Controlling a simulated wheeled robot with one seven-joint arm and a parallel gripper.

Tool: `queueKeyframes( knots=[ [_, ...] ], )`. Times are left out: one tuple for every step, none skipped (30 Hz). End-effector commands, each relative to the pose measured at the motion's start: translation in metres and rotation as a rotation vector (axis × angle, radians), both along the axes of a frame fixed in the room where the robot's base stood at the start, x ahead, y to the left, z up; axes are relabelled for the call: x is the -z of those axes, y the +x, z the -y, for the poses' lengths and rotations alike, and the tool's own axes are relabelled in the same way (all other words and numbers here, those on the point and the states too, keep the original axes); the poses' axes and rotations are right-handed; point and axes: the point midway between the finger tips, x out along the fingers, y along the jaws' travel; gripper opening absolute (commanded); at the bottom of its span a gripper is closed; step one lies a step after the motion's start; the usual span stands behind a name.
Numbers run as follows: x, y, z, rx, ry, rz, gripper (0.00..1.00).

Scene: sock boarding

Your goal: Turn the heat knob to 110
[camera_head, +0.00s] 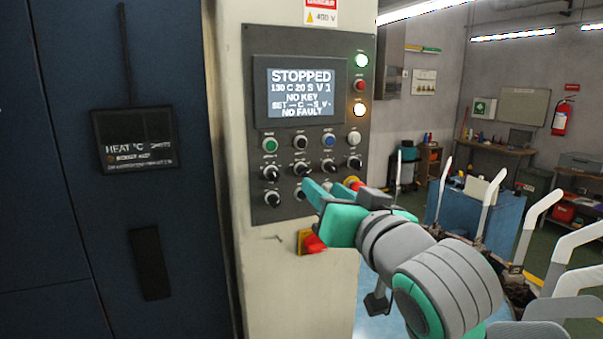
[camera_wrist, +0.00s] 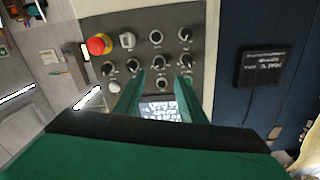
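The control panel (camera_head: 312,215) holds several black rotary knobs with light pointers, among them one at the left of the upper knob row (camera_head: 270,173). Labels are too small to read, so I cannot tell which is the heat knob. The display (camera_head: 300,92) reads STOPPED, 130 C 20 S V 1, NO KEY, NO FAULT; its set values look like dashes. My gripper (camera_head: 314,188) is before the panel's lower part, partly hiding the lower row. In the wrist view, upside down, my gripper (camera_wrist: 161,82) is open, nothing held; the knobs (camera_wrist: 158,62) lie beyond its fingertips.
A red emergency stop (camera_wrist: 100,44) sits beside the knobs, and a red-and-yellow switch (camera_head: 312,242) is below the panel. A dark blue door (camera_head: 60,230) with a black label plate (camera_head: 135,138) stands left. Pale sock boards (camera_head: 490,205) stand at right.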

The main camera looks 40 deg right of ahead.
Motion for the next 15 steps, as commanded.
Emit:
queueKeyframes(
  knots=[
    [0.001,0.006,0.002,-0.001,0.002,-0.001,0.37],
    [0.001,0.01,0.004,0.001,0.002,-0.002,0.37],
    [0.001,0.017,0.006,0.001,0.002,-0.002,0.37],
    [0.001,0.022,0.007,0.001,0.002,-0.003,0.37],
    [0.001,0.027,0.009,0.001,0.003,-0.003,0.37],
    [0.001,0.034,0.011,0.002,0.003,-0.002,0.37],
    [0.001,0.039,0.013,0.003,0.003,-0.002,0.37],
    [0.001,0.044,0.015,0.004,0.002,-0.001,0.37],
    [0.001,0.05,0.018,0.005,0.003,-0.002,0.37],
    [0.001,0.055,0.019,0.005,0.003,-0.002,0.37],
    [0.001,0.06,0.021,0.006,0.002,-0.001,0.37],
    [0.001,0.065,0.023,0.006,0.003,-0.002,0.37],
    [0.001,0.07,0.023,0.006,0.002,-0.001,0.37],
    [0.001,0.074,0.024,0.005,0.002,-0.001,0.37],
    [0.001,0.078,0.025,0.005,0.003,-0.002,0.37]
  ],
)
